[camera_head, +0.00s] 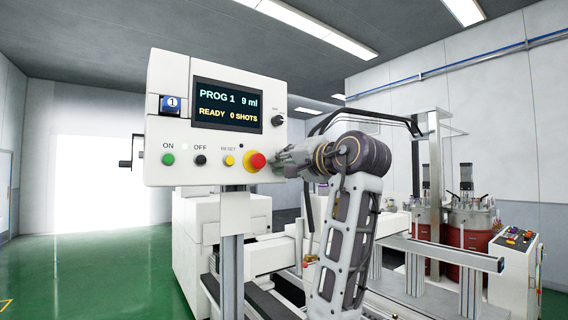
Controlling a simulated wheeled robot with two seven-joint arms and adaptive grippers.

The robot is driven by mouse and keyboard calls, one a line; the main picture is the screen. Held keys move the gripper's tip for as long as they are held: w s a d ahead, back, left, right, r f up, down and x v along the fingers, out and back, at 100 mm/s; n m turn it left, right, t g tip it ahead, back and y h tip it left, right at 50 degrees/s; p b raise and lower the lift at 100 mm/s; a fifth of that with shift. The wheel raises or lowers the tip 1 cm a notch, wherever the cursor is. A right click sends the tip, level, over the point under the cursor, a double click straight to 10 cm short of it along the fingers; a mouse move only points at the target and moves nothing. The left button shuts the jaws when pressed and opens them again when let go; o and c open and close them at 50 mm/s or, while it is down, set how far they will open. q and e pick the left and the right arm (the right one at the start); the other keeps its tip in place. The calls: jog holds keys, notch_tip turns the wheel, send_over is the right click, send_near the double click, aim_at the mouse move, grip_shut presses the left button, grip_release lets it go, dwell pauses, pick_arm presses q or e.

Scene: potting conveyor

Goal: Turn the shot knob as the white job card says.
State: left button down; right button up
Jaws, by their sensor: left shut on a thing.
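A white control panel (212,140) faces me. Its screen (227,106) reads PROG 1, 9 ml, READY, 0 SHOTS. A small black knob (278,121) with a tiny, hard-to-read label above sits right of the screen. My left gripper (276,161) is at the panel's lower right, beside the red button (254,161) and below the black knob. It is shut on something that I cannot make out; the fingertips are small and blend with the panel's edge. I cannot make out a white job card. My right gripper is out of view.
Green, black and yellow buttons (229,161) line the panel's lower part, and a blue tile marked 1 (171,105) is left of the screen. A grey post (232,250) carries the panel. Conveyor rails and red tanks (468,232) stand to the right. Green floor is clear at left.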

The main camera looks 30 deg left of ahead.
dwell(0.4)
pick_arm(q)
jog(key=c, duration=1.2)
grip_release()
jog(key=shift+d, duration=0.1)
jog(key=shift+c, duration=0.2)
jog(key=v, duration=1.2)
jog(key=shift+w, duration=0.1)
